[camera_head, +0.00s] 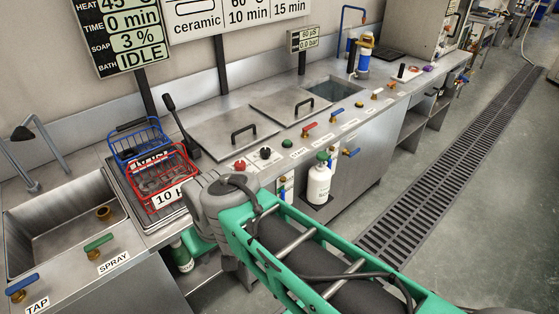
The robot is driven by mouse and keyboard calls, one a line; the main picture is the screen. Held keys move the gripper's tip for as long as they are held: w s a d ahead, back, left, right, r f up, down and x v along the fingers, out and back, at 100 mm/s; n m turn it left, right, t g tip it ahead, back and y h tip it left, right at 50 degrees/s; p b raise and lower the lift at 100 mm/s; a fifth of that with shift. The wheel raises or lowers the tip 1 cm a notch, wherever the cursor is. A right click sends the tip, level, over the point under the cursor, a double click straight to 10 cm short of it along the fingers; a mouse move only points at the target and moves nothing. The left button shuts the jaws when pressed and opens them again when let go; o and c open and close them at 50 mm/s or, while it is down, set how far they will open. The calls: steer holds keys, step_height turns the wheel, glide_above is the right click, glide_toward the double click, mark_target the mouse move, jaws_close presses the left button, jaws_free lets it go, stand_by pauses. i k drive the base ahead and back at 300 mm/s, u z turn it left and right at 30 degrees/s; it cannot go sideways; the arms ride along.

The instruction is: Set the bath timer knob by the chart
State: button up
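Two round knobs, one red (240,164) and one black (265,153), sit on the counter's front strip; their labels are too small or covered to read, so I cannot tell which is the timer. A green button (287,143) labelled START is to their right. The chart (240,14) on the wall is cut off at the top; it shows "ceramic", "10 min" and "15 min". The display (122,36) reads heat 45, time 0 min, soap 3 %, bath IDLE. My green and grey arm reaches in from the lower right, ending just below the knobs. My gripper is hidden.
Blue (140,139) and red (155,172) wire baskets stand left of the lidded baths (235,130). A sink (65,225) is at far left. A white bottle (319,183) stands at the counter's front. Coloured valve handles line the front strip. The floor by the drain grating (450,165) is clear.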

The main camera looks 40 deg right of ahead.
mark_target(266, 152)
steer(key=z, duration=0.4)
steer(key=i, duration=0.55)
steer(key=u, duration=1.35)
